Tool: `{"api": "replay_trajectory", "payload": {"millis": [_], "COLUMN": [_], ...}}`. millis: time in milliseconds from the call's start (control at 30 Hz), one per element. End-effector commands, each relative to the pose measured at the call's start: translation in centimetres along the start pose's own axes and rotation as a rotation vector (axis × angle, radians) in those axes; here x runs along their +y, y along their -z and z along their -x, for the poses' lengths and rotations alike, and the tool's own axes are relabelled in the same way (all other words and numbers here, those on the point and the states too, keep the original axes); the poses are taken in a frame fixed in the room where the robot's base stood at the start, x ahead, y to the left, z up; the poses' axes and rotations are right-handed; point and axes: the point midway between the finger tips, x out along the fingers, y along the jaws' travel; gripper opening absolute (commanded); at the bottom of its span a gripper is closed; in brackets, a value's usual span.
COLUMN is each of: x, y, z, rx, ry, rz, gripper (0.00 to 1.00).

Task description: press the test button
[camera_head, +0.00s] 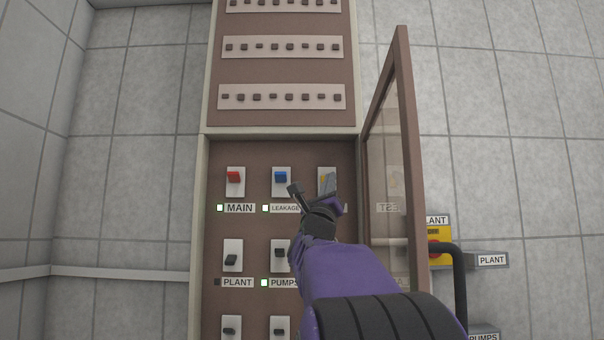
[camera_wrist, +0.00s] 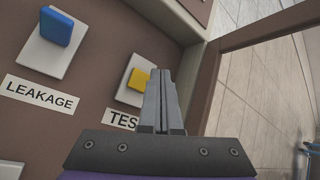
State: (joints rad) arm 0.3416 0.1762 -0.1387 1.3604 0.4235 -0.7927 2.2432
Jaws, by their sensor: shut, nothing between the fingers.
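The test button is a yellow block (camera_wrist: 139,79) on a white plate, above a label reading "TES", in the wrist view. In the head view its plate (camera_head: 327,174) is partly hidden behind my gripper. My gripper (camera_wrist: 162,75) is shut and empty, with its fingertips just right of the yellow button in the wrist view. Whether the tips touch it cannot be told. In the head view my gripper (camera_head: 328,182) covers the label below the button.
The blue LEAKAGE switch (camera_head: 281,176) and red MAIN switch (camera_head: 233,177) sit to the left. Lower switches (camera_head: 231,259) are below. The open glass door (camera_head: 401,150) stands close on the right of my arm. Breaker rows (camera_head: 283,47) are above.

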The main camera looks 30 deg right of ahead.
Motion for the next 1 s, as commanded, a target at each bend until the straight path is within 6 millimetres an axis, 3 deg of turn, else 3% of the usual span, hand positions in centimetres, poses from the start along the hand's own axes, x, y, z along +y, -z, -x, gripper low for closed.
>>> {"api": "replay_trajectory", "payload": {"millis": [300,1000], "x": [1.02,1.06], "y": [1.11,1.13], "z": [-1.24,-1.24], "rx": [0.000,0.000], "ry": [0.000,0.000], "rz": [0.000,0.000], "gripper": [0.00,0.00]}}
